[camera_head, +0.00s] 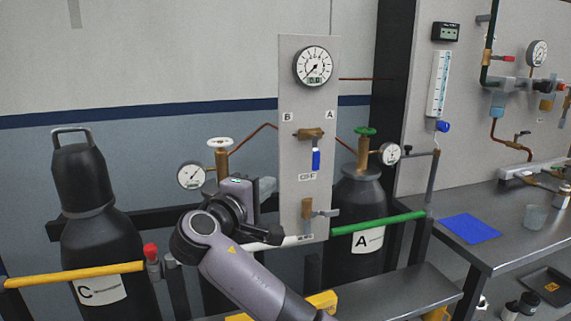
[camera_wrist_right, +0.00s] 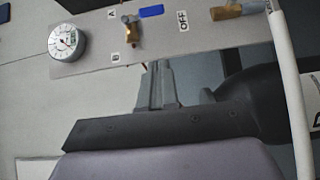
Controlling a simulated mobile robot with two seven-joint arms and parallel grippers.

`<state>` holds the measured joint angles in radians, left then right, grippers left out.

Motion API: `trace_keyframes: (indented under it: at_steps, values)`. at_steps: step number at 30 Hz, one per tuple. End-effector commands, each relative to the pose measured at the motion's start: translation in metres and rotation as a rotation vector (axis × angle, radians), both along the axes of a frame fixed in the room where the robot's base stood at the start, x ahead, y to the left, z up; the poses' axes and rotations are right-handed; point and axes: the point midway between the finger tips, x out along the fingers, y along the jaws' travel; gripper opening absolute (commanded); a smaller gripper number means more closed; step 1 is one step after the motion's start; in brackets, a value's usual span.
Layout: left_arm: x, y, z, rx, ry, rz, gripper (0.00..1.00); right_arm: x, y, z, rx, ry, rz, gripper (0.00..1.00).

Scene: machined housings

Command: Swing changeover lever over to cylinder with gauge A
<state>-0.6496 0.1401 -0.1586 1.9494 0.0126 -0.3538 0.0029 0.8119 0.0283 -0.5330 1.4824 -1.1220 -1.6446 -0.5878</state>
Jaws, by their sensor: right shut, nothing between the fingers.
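The blue changeover lever (camera_head: 316,160) hangs straight down from its brass valve (camera_head: 309,133) on the grey panel (camera_head: 291,80), pointing at the OFF label. Label B is left of the valve and label A right. The lever also shows at the top of the right wrist view (camera_wrist_right: 151,11). The black cylinder marked A (camera_head: 345,200) stands right of the panel, with a round gauge (camera_head: 389,153) at its neck. My right gripper (camera_head: 270,187) is shut and empty, left of the panel and lower than the lever. Its fingers (camera_wrist_right: 157,68) are apart from the lever. My left gripper is out of view.
A second cylinder gauge (camera_head: 192,175) and white handwheel (camera_head: 219,142) are left of the panel, close behind my right arm. A lower brass valve (camera_head: 308,208) sits beneath the lever. Green bar (camera_head: 380,228) and yellow bar (camera_head: 72,274) cross the cylinders. A bench stands right.

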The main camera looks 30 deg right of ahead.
Motion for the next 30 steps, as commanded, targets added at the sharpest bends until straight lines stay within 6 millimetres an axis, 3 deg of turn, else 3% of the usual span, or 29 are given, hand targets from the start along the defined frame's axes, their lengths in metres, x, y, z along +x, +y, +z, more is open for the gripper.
trace_keyframes:
  at_steps: [5,10,22,30]
  values:
    - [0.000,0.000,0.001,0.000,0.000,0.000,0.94,-0.001,-0.002,0.010,-0.012,-0.010,-0.021,0.00]
    - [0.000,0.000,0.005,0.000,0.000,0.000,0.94,0.007,-0.016,0.011,-0.013,-0.007,-0.024,0.00]
    - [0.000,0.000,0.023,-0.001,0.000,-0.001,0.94,0.050,-0.087,0.012,-0.012,-0.009,-0.025,0.00]
    - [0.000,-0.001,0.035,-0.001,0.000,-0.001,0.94,0.042,-0.120,0.010,-0.012,-0.009,-0.020,0.00]
